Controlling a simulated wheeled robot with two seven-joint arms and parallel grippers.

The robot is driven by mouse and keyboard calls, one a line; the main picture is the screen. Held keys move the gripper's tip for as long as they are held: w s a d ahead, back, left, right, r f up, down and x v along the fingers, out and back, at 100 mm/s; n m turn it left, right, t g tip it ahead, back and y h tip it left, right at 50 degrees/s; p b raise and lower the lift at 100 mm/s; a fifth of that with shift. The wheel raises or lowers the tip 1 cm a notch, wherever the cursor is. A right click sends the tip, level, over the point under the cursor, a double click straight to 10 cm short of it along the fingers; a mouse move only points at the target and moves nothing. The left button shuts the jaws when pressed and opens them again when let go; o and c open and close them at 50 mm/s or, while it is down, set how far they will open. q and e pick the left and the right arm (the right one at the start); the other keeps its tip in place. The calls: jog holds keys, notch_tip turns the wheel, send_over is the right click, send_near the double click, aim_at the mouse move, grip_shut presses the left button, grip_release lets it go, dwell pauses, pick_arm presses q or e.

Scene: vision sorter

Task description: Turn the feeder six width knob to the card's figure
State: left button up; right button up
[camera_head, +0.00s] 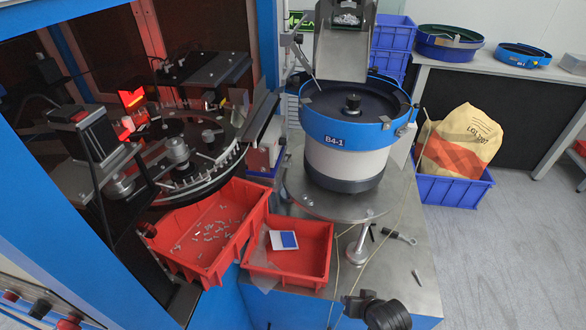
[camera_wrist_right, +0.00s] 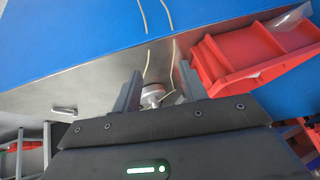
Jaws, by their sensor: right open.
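The bowl feeder (camera_head: 345,160), labelled B4-1, stands on a round metal plate. In the right wrist view, a round metallic piece (camera_wrist_right: 152,95) lies between the open fingers of my right gripper (camera_wrist_right: 158,84). I cannot tell if it is the width knob, nor see a scale. A dark part at the bottom of the head view (camera_head: 375,308) looks like my right wrist; its fingers are not clear there. A blue and white card (camera_head: 283,240) lies in the small red bin; its figure is unreadable. A pale tag (camera_head: 402,146) hangs at the bowl's right. My left gripper is not in view.
The small red bin (camera_head: 318,228) and a larger one (camera_head: 192,274) sit at the bench front. Loose metal parts (camera_head: 400,236) and a thin cable (camera_head: 392,222) lie right of the post (camera_head: 360,245). A blue crate with a sack (camera_head: 462,138) stands on the floor.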

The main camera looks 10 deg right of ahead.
jog(key=w+a+r+m+t+y+p, duration=0.1)
jog(key=w+r+m+t, duration=0.1)
jog(key=w+r, duration=0.3)
jog(key=w+a+r+m+t+y, duration=0.1)
jog(key=w+a+r+m, duration=0.1)
jog(key=w+r, duration=0.3)
jog(key=w+a+r+m+t+p, duration=0.1)
jog(key=w+r+m+t, duration=0.1)
jog(key=w+r, duration=0.4)
jog(key=shift+a+r+t+y+p, duration=0.15)
jog(key=shift+a+r+y, duration=0.05)
jog(key=shift+r, duration=0.35)
jog(key=shift+a+r+t+y+p, duration=0.15)
jog(key=shift+a+r+y, duration=0.05)
jog(key=shift+r, duration=0.3)
jog(key=m+t+y+p, duration=0.2)
jog(key=m+t+y, duration=0.1)
jog(key=m+y, duration=0.15)
send_near(283, 141)
pick_arm(q)
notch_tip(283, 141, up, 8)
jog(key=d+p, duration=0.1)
jog(key=p, duration=0.1)
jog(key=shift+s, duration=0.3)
pick_arm(e)
jog(key=f+x, duration=0.1)
jog(key=x, duration=0.7)
jog(key=shift+w+d+m+h, duration=0.2)
jog(key=shift+d+m+h, duration=0.15)
